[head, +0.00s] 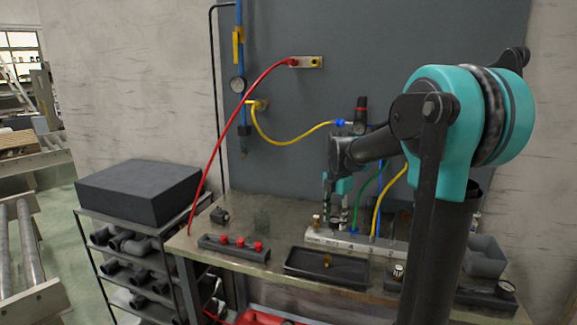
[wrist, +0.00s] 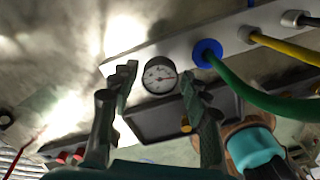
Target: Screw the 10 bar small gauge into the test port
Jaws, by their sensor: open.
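A small round gauge (wrist: 159,76) with a white dial and a red needle shows in the wrist view, its face toward the camera. My gripper (wrist: 158,72) is open, with one finger on each side of the gauge. Gaps show between both fingers and the gauge. In the head view my gripper (head: 337,203) points down over the left part of the silver manifold (head: 318,236), which also shows in the wrist view (wrist: 160,54). The gauge stands at the manifold, but its stem and the port under it are hidden. I cannot read its range.
Green (wrist: 245,94) and yellow (wrist: 285,48) hoses rise from the manifold close to my right finger. A dark tray (head: 326,266) lies in front of the manifold. A holder with red caps (head: 234,246) is to its left. Another gauge (head: 505,289) lies at the bench's right.

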